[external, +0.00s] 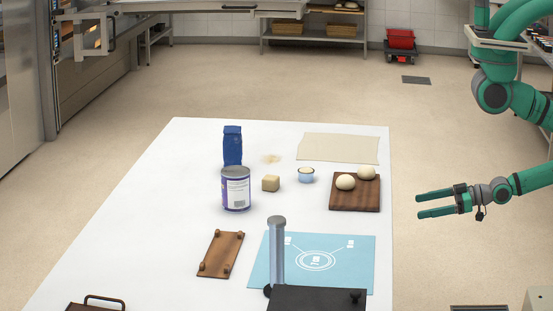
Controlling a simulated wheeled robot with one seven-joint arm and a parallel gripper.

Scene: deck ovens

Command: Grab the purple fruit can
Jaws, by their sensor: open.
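The purple fruit can (236,188) stands upright on the white table, left of the table's middle. It has a bare metal rim and a white label on its side. My gripper (418,205) is at the right, beyond the table's right edge, with its fingers pointing left. It is open and empty, well apart from the can.
A blue bag (232,145) stands right behind the can. A beige block (271,183), a small blue cup (306,175) and a dark board (352,206) with two dough balls lie right of it. A wooden board (220,254) and blue mat (345,255) lie in front.

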